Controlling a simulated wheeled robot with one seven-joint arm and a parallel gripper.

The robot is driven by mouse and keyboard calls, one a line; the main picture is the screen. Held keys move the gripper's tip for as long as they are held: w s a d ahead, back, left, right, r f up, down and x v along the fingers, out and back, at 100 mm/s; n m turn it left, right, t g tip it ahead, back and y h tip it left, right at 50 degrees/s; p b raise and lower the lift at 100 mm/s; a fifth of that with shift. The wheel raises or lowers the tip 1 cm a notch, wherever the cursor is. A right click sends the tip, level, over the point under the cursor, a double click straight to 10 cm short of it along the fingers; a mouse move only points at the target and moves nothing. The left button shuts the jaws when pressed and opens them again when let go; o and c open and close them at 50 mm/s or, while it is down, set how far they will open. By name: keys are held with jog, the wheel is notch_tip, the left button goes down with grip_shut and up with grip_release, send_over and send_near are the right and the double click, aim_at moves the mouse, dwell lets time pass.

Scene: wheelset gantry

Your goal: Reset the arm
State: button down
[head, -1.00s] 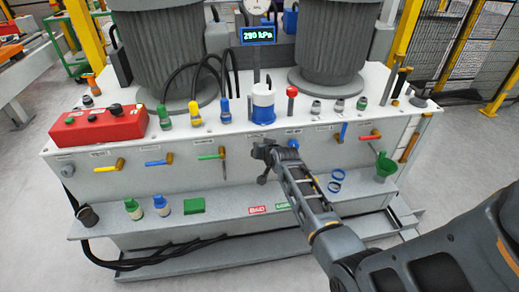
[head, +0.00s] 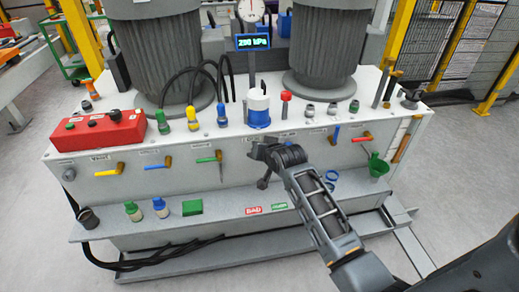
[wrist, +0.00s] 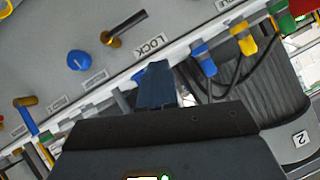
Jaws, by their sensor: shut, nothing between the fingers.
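My gripper (head: 258,156) is in front of the white bench's front panel, just below the blue-and-white cylinder (head: 260,108). My arm comes in from the lower right. In the wrist view the narrow fingers (wrist: 157,75) are together with nothing between them. The wrist view shows the panel at a steep tilt, with a blue knob (wrist: 78,60) and a brass valve (wrist: 108,39) near the word LOCK. I cannot tell from the head view how far the fingers are from the panel.
The bench holds a red box (head: 98,130), coloured connectors and hoses. Valves with yellow, blue, green and red handles stick out of the panel. Floor is clear at right.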

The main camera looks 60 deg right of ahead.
jog(key=shift+s+a+r, duration=0.3)
jog(key=shift+a, duration=0.05)
dwell(0.3)
jog(key=s+a+n+t+y, duration=0.1)
jog(key=s+a+n, duration=0.2)
jog(key=s+a, duration=0.55)
jog(key=s+a+n+t+y, duration=0.15)
jog(key=s+a+n, duration=0.35)
jog(key=a, duration=0.6)
jog(key=s+a+r+n+t+y, duration=0.1)
jog(key=s+a+r+n+y, duration=0.1)
jog(key=s+a+r, duration=0.5)
jog(key=s+a+r+n+t+y, duration=0.1)
jog(key=s+a+r+n+y, duration=0.1)
jog(key=s+a+r, duration=0.4)
jog(key=s+r, duration=0.1)
jog(key=s, duration=0.3)
jog(key=shift+s+a+r+t, duration=0.15)
jog(key=shift+s+a+t, duration=0.2)
jog(key=shift+a, duration=0.05)
jog(key=shift+y, duration=0.25)
